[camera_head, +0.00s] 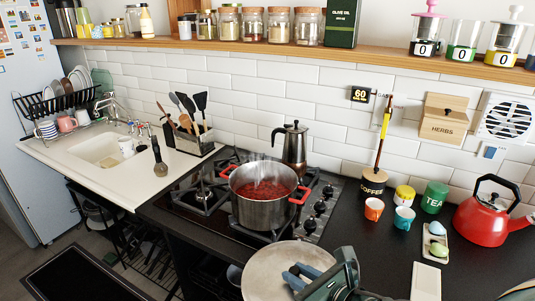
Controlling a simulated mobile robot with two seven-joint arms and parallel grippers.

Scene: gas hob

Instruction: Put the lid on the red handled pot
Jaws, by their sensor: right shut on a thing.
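The steel pot (262,213) with red handles stands on the hob, uncovered. Steam rises from the red food inside. A pale round lid (262,272) is at the bottom centre, in front of the pot and nearer the camera. My right gripper (301,273) is over the lid's middle, with its blue fingers shut on the lid. The grip point itself is hidden by the fingers, and the lid's lower edge is cut off by the frame. My left gripper is not in view.
A moka pot (291,150) stands behind the pot. To the right are an orange cup (374,209), a blue cup (404,219), a coffee jar (373,184) and a red kettle (488,215). The black counter (370,245) right of the hob has free room.

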